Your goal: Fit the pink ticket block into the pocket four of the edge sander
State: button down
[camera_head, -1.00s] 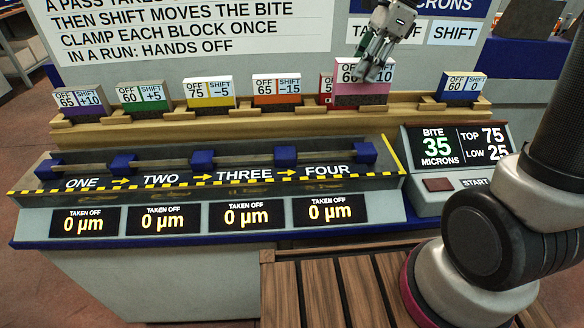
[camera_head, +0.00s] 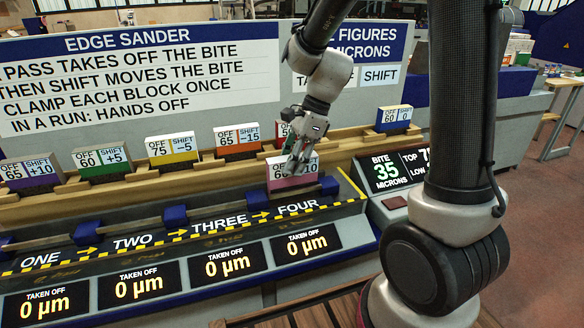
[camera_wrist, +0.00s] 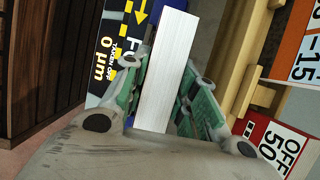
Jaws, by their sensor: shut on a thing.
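The pink ticket block (camera_head: 291,182) has a white label, partly covered by my fingers. My gripper (camera_head: 299,168) is shut on its top edge and holds it upright. In the head view it appears at pocket four of the edge sander, above the word FOUR (camera_head: 297,208) and between two blue clamps. I cannot tell whether it is seated or still above the pocket floor. In the wrist view my gripper (camera_wrist: 160,95) has green pads on both sides of the block's white top edge (camera_wrist: 166,70).
Blocks stand on the wooden rack behind: purple (camera_head: 31,173), green (camera_head: 102,160), yellow (camera_head: 172,149), orange (camera_head: 237,140), a partly hidden red one (camera_head: 282,131) and blue (camera_head: 394,118). A blue clamp (camera_head: 328,186) sits close right of the held block. The bite panel (camera_head: 397,170) reads 35.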

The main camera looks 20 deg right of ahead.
jog(key=shift+f, duration=0.75)
jog(key=shift+f, duration=0.1)
jog(key=c, duration=1.1)
grip_release()
jog(key=v, duration=1.1)
jog(key=shift+d+r, duration=0.1)
jog(key=shift+r, duration=0.3)
jog(key=shift+s+d+r, duration=0.1)
jog(key=shift+d+r, duration=0.05)
jog(key=shift+r, duration=0.15)
jog(key=s+d+r+n+t+h, duration=0.1)
jog(key=s+d+n, duration=0.2)
jog(key=s+n, duration=0.3)
jog(key=s+d+r+n+t+h, duration=0.1)
jog(key=s+d+n+t+h, duration=0.1)
jog(key=s+n, duration=0.4)
jog(key=s+d+r+n+t+h, duration=0.1)
jog(key=s+d+n, duration=0.4)
jog(key=s+n, duration=0.1)
jog(key=shift+s+d+r+h, duration=0.1)
jog(key=shift+s+h, duration=0.2)
jog(key=shift+s, duration=0.1)
